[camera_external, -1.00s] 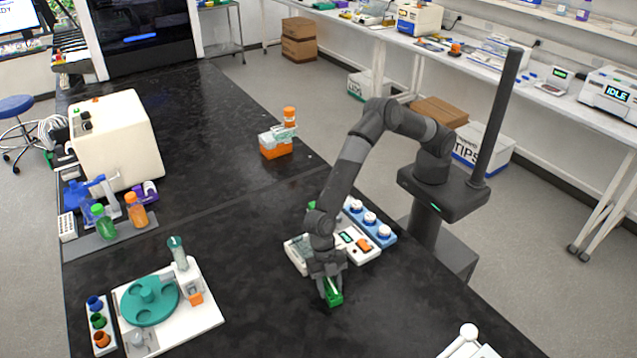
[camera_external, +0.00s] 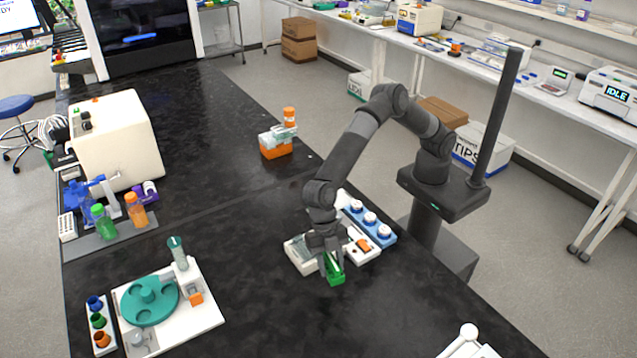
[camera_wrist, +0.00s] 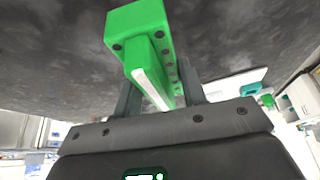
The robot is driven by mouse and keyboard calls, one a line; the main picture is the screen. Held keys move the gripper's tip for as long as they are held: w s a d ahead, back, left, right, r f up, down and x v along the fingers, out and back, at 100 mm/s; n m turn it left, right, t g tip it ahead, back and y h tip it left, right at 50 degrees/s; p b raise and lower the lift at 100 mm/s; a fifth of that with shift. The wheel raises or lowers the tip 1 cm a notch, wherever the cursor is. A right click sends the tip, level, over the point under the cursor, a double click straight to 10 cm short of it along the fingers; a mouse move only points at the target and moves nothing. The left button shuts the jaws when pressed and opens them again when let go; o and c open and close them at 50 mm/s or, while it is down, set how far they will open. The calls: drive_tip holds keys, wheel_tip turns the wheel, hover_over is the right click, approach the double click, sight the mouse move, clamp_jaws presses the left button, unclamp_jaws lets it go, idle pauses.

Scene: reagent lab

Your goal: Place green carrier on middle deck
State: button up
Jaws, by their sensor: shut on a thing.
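The green carrier (camera_external: 336,277) is held in my gripper (camera_external: 332,264), above or at the black bench near the white instrument. It also shows in the wrist view (camera_wrist: 138,28), a green block with a narrower handle and a pale strip running between my two dark fingers. My gripper is shut on it. A white instrument (camera_external: 298,262) with a grey-topped left part stands just behind and left of the carrier, partly hidden by my gripper. I cannot tell which surface is the middle deck, or whether the carrier touches the bench.
A blue rack (camera_external: 384,238) with several white-topped pieces stands right of the white instrument. A white board with a teal carousel (camera_external: 150,300) is at the left front. An orange-based device (camera_external: 276,150) stands farther back. The bench between the carousel and my gripper is clear.

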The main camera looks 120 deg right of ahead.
sight(333, 262)
wheel_tip(333, 262, up, 5)
drive_tip(key=shift+f, duration=0.1)
drive_tip(key=w+d+m+t+h, duration=0.1)
drive_tip(key=w+d+m, duration=0.15)
drive_tip(key=d, duration=0.95)
drive_tip(key=w+d+m+t, duration=0.1)
drive_tip(key=d+m, duration=0.2)
drive_tip(key=d, duration=1)
drive_tip(key=w+d+m+t+h, duration=0.1)
drive_tip(key=w+d+m, duration=0.15)
drive_tip(key=d, duration=0.95)
drive_tip(key=s+d+m+h, duration=0.1)
drive_tip(key=s+d+m, duration=0.25)
drive_tip(key=d, duration=0.75)
drive_tip(key=s+d+m+h, duration=0.15)
drive_tip(key=s+d, duration=0.25)
drive_tip(key=d, duration=0.7)
drive_tip(key=s+d+m, duration=0.3)
drive_tip(key=d, duration=0.8)
drive_tip(key=shift+t, duration=0.4)
drive_tip(key=shift+s+a+f, duration=0.1)
drive_tip(key=shift+a+f, duration=0.1)
drive_tip(key=shift+f, duration=3.6)
drive_tip(key=shift+a+f, duration=0.15)
drive_tip(key=shift+f, duration=3.65)
drive_tip(key=shift+f, duration=0.1)
